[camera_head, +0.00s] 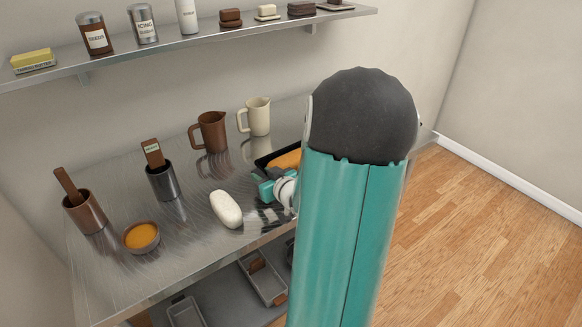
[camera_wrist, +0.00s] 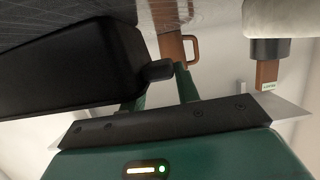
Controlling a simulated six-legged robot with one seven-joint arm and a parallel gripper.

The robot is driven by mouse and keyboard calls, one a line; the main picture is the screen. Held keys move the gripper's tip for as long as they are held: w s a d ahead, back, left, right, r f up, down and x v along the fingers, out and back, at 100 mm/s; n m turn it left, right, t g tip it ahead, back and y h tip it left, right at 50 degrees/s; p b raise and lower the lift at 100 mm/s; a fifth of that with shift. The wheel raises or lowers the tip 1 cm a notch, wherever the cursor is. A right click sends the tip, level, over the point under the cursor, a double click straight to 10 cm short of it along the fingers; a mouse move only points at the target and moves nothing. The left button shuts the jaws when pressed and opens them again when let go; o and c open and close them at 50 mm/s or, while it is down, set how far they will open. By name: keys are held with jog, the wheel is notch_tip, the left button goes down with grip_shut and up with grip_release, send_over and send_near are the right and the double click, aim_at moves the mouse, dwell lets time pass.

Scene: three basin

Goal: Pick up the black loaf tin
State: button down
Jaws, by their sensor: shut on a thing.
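The black loaf tin (camera_head: 264,161) lies on the metal counter with a golden-orange loaf (camera_head: 288,159) in it. My arm hides its right part in the head view. In the wrist view the tin (camera_wrist: 75,62) fills the left side, and a short black handle sticks out from its end. My gripper (camera_head: 264,184) is at the tin's near end. In the wrist view my gripper (camera_wrist: 160,78) is shut on this handle, one green finger on either side. I cannot tell whether the tin touches the counter.
A white oval dough piece (camera_head: 226,209) lies left of my gripper. A bowl of orange filling (camera_head: 141,237), a brown cup (camera_head: 86,212), a dark cup (camera_head: 162,182), a brown jug (camera_head: 210,132) and a cream jug (camera_head: 257,117) stand around. A shelf (camera_head: 180,47) runs above.

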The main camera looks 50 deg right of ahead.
jog(key=shift+r, duration=0.15)
jog(key=shift+r, duration=0.45)
jog(key=s+a+r, duration=0.3)
jog(key=s+r, duration=0.9)
jog(key=s, duration=0.1)
jog(key=shift+s+a, duration=0.15)
jog(key=shift+a, duration=0.25)
jog(key=c, duration=1.8)
grip_release()
grip_shut()
